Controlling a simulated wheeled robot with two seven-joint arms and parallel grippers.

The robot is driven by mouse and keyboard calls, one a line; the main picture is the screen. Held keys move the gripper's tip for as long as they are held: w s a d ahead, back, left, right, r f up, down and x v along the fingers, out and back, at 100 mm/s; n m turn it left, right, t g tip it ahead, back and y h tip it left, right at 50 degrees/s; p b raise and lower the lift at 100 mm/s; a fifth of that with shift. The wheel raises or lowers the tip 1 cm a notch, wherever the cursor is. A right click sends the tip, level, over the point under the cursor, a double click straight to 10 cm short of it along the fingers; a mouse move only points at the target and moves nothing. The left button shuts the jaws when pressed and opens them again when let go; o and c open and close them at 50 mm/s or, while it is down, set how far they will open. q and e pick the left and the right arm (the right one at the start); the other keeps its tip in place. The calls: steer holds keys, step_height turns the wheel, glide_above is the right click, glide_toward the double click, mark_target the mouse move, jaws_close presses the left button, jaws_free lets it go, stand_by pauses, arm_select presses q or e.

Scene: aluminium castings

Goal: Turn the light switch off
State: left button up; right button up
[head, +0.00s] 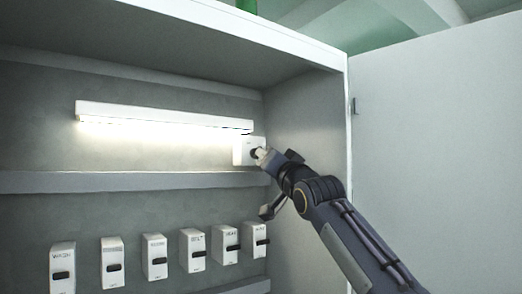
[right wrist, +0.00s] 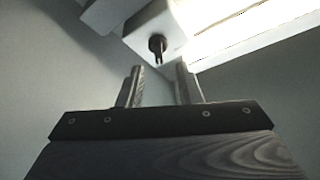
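The light switch is a white box (head: 241,150) with a dark knob, on the cabinet's back wall at the right end of the lit lamp bar (head: 165,116). In the right wrist view the switch box (right wrist: 150,24) is ahead, its dark rotary knob (right wrist: 157,44) facing me. My right gripper (head: 265,157) is at the switch in the head view. In the right wrist view my right gripper (right wrist: 160,82) is open and empty, with the knob just beyond the gap between its fingertips, apparently apart from them. The lamp (right wrist: 235,25) glows there too. My left gripper is not in view.
A grey ledge (head: 120,182) runs below the lamp. Several white breaker boxes (head: 192,250) with black levers line the lower wall. The cabinet's right side wall (head: 310,110) and open door (head: 435,130) stand close to my right arm.

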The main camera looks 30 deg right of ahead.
steer(key=p+x, duration=0.3)
steer(key=x, duration=0.2)
steer(key=shift+w+d, duration=0.1)
steer(key=shift+w, duration=0.2)
steer(key=c, duration=0.6)
